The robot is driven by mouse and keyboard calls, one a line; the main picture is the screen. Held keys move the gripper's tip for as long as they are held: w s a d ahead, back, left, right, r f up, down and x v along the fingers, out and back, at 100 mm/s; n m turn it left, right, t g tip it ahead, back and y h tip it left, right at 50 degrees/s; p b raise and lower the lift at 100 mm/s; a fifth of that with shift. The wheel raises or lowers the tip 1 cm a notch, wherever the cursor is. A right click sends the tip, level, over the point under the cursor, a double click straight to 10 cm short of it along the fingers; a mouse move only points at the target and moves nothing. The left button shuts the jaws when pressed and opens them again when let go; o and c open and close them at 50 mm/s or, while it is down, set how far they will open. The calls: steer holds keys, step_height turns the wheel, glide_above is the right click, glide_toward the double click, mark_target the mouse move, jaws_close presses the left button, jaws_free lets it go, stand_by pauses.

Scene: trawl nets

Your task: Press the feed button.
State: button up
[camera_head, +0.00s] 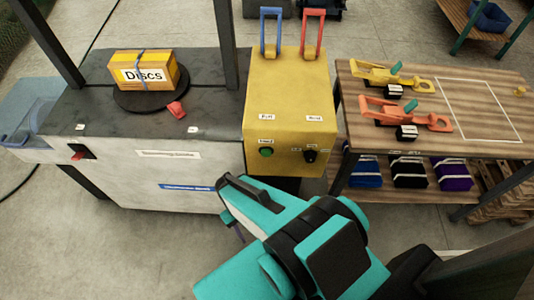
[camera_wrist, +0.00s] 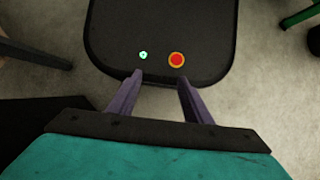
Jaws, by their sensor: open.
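The feed button is a round green button (camera_head: 266,152) on the front face of the yellow box (camera_head: 288,95), at lower left, under a small label. A dark knob (camera_head: 310,155) is to its right on the same face. My gripper (camera_head: 240,232) is below and in front of the box in the head view, apart from the button, with its fingers pointing down. In the wrist view my gripper (camera_wrist: 161,78) has two purple fingers spread apart with nothing between them. The green feed button does not show in the wrist view.
A blue lever (camera_head: 270,30) and a red lever (camera_head: 313,32) stand on the box. Right, a wooden bench (camera_head: 460,140) holds yellow and orange tools. Floor in front is clear.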

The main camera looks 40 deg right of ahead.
steer(key=shift+c, duration=0.4)
jaws_close()
stand_by(1.5)
